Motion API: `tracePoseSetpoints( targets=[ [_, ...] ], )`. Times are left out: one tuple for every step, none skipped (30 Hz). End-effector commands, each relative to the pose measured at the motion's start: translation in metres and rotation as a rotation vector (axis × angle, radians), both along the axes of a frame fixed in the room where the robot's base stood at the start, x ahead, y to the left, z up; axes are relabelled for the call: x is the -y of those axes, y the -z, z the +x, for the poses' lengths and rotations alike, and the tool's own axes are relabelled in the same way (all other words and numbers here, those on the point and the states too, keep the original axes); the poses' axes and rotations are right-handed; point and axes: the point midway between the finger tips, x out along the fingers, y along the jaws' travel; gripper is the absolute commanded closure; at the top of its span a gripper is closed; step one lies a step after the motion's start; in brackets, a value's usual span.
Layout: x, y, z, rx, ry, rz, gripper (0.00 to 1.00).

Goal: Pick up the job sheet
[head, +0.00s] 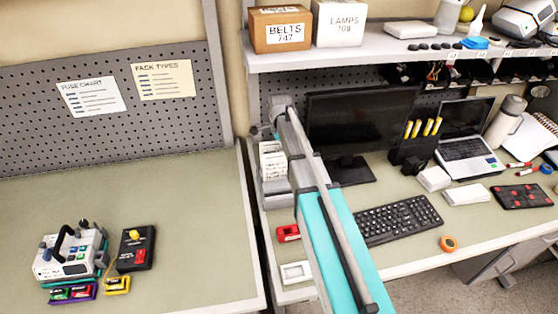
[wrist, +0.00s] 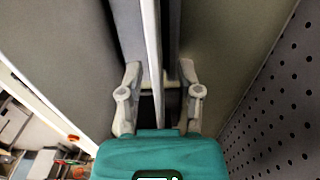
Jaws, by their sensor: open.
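No sheet is clearly marked as the job sheet. A white pad (head: 466,194) lies nearer, right of the keyboard. My gripper (wrist: 160,95) shows in the wrist view with its two grey fingers apart and nothing seen between them. It faces grey bench and frame surfaces beside a pegboard. In the head view my teal arm crosses the right bench's left side, and I cannot make out the gripper there.
The left bench (head: 190,215) is mostly clear, with a pump (head: 72,256) and a black box (head: 136,250).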

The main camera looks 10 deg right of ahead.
Motion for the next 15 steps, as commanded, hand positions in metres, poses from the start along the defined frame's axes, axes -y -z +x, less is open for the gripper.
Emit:
tracePoseSetpoints(
  targets=[
    [-0.0001, 0.0000, 0.0000, 0.000, 0.000, 0.000, 0.54],
    [-0.0002, 0.0000, 0.0000, 0.000, 0.000, 0.000, 0.54],
    [-0.0002, 0.0000, 0.0000, 0.000, 0.000, 0.000, 0.54],
    [-0.0003, 0.0000, 0.0000, 0.000, 0.000, 0.000, 0.54],
    [-0.0003, 0.0000, 0.0000, 0.000, 0.000, 0.000, 0.54],
    [-0.0003, 0.0000, 0.0000, 0.000, 0.000, 0.000, 0.54],
    [-0.0004, 0.0000, 0.0000, 0.000, -0.001, 0.000, 0.54],
    [-0.0004, 0.0000, 0.0000, 0.000, -0.001, 0.000, 0.58],
    [-0.0005, 0.0000, 0.0000, 0.000, -0.001, 0.000, 0.65],
    [-0.0005, 0.0000, 0.0001, 0.000, -0.001, 0.000, 0.71],
    [-0.0005, 0.0000, 0.0001, 0.000, -0.001, 0.000, 0.77],
    [-0.0006, 0.0000, 0.0000, 0.000, -0.001, 0.000, 0.84],
    [-0.0006, 0.0000, 0.0000, 0.000, -0.001, 0.000, 0.90],
    [-0.0006, 0.0000, 0.0000, 0.000, -0.001, 0.000, 0.95],
    [-0.0007, 0.0000, 0.0000, 0.000, -0.001, 0.000, 1.00]
  ],
)
